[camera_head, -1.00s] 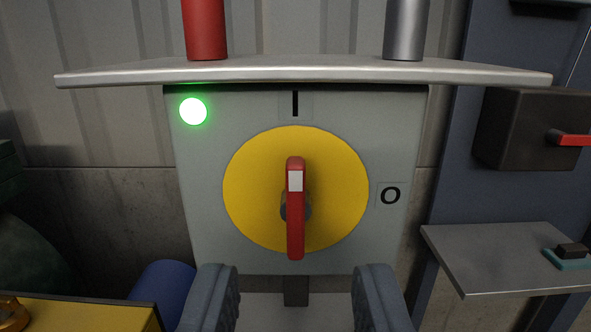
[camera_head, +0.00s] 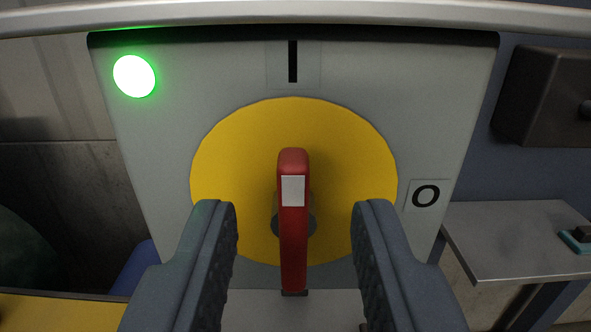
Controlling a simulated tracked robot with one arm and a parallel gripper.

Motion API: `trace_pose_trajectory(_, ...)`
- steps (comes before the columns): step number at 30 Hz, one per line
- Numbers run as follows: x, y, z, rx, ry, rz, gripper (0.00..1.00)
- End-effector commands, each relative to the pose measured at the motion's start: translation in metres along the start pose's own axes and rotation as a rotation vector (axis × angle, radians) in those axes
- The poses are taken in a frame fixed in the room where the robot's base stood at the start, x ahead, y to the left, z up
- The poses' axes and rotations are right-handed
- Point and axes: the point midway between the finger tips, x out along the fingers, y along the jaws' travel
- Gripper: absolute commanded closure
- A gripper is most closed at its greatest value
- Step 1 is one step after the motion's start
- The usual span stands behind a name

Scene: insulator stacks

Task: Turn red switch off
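The red switch handle (camera_head: 293,235) stands upright on a round yellow plate (camera_head: 240,150), its white-marked end towards the "I" mark (camera_head: 293,62) at the top. The "O" mark (camera_head: 426,196) is to the right of the plate. A green lamp (camera_head: 134,76) glows at the upper left of the grey switch box (camera_head: 430,100). My gripper (camera_head: 294,222) is open, with one finger on each side of the handle in the picture and clear gaps between. I cannot tell how far the fingertips are from the handle in depth.
A metal shelf edge (camera_head: 300,15) runs across above the box. At the right are a dark box (camera_head: 545,95) and a grey side shelf (camera_head: 515,235) with a small teal item (camera_head: 577,240). A yellow surface (camera_head: 50,312) is at the lower left.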

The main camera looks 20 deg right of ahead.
Motion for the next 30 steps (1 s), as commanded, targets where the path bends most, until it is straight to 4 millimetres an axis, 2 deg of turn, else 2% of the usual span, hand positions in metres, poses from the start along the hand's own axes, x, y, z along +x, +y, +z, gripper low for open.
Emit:
trace_pose_trajectory(6, 0.015, -0.003, -0.006, 0.007, 0.003, -0.004, 0.67)
trace_pose_trajectory(12, 0.025, -0.001, -0.001, 0.005, -0.001, -0.001, 0.67)
trace_pose_trajectory(27, 0.030, 0.000, 0.001, -0.001, 0.001, 0.001, 0.67)
trace_pose_trajectory(28, 0.030, 0.000, 0.001, -0.001, 0.001, 0.001, 0.70)
trace_pose_trajectory(30, 0.030, 0.000, 0.001, -0.001, 0.000, 0.001, 0.90)
